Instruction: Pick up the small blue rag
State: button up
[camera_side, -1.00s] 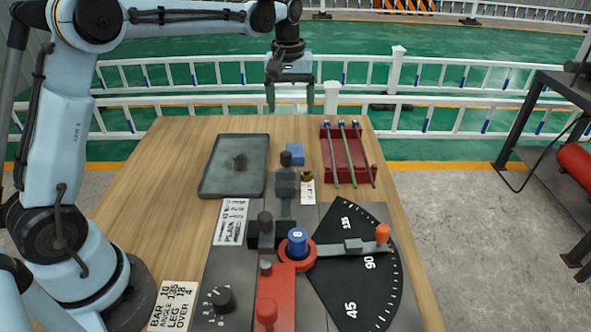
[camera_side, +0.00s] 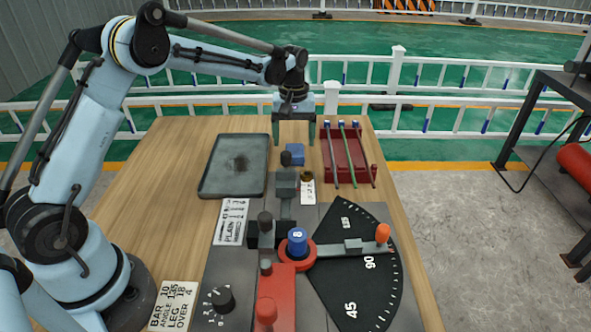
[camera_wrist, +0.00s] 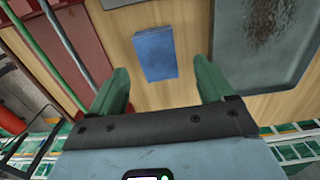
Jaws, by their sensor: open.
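The small blue rag (camera_side: 295,153) lies folded on the wooden table, between the grey tray and the red bar rack. In the wrist view the rag (camera_wrist: 155,53) lies flat on the bare wood, ahead of my gripper's fingers and roughly between their lines. My gripper (camera_side: 293,140) hangs over the far part of the table, fingers down, just beyond the rag. In the wrist view my gripper (camera_wrist: 162,78) is open, its two green fingers apart with nothing between them. The height gap between fingertips and rag is hard to judge.
The grey tray (camera_side: 205,185) with a dark stain stands left of the rag. The red rack (camera_side: 357,160) with several bars stands to the right. Nearer are the bending machine's grey block (camera_side: 286,182) and a small brass-coloured piece (camera_side: 307,176). White railings (camera_side: 430,115) stand behind the table.

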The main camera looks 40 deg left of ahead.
aim_at(295, 150)
jog(key=shift+d+f, duration=0.15)
jog(key=shift+f, duration=1.8)
jog(key=shift+c, duration=0.5)
jog(key=c, duration=1)
